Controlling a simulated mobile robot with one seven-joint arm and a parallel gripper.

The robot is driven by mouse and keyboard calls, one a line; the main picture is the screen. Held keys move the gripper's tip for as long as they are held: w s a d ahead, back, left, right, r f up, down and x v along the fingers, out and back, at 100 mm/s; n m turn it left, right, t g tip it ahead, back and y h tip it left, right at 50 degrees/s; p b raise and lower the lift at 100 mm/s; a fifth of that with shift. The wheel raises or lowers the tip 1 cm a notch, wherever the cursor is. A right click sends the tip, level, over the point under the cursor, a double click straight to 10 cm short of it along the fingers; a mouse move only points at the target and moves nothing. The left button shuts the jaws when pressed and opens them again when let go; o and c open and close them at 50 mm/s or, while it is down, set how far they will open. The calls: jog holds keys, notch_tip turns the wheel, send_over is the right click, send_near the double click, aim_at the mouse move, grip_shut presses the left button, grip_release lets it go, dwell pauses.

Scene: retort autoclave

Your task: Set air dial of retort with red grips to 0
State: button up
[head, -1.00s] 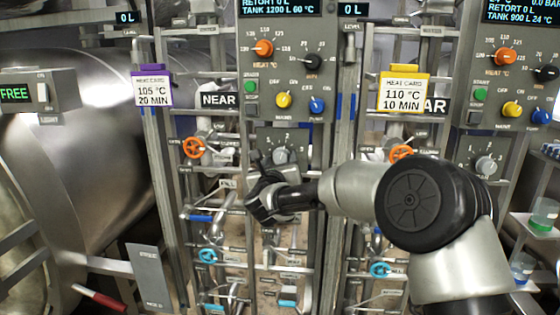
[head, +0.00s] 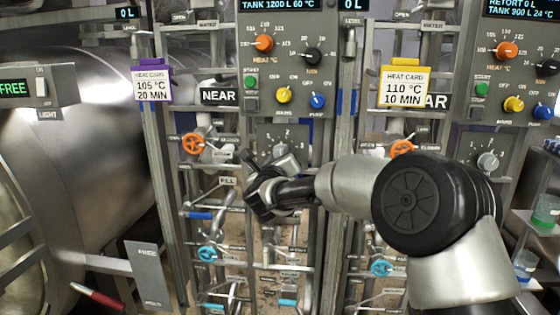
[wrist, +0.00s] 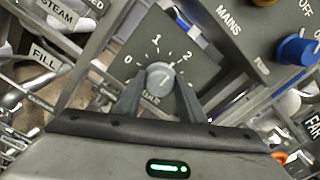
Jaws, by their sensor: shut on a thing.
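The air dial (wrist: 160,78) is a round grey knob on a dark grey plate. Its printed scale shows 0, 1 and 2, and its pale pointer line leans up and right, toward the 2. In the head view the dial (head: 281,150) sits below the left control box, partly covered by my gripper. My gripper (wrist: 158,88) is shut on the knob, one finger on each side; it also shows in the head view (head: 266,165). A red grip (head: 98,297) shows at lower left, by the large steel vessel (head: 75,150).
Above the dial is a control box with an orange knob (head: 264,43), a yellow knob (head: 283,95) and a blue knob (head: 317,100). Orange valve wheels (head: 193,144) and blue wheels (head: 208,254) stand close by among pipes. A similar panel (head: 508,90) is at right.

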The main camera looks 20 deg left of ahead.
jog(key=shift+f+n+p, duration=0.15)
jog(key=shift+n+p, duration=1.5)
jog(key=shift+n, duration=8.55)
jog(key=o, duration=1)
jog(key=shift+o, duration=0.2)
jog(key=v, duration=1.7)
jog(key=shift+s, duration=0.25)
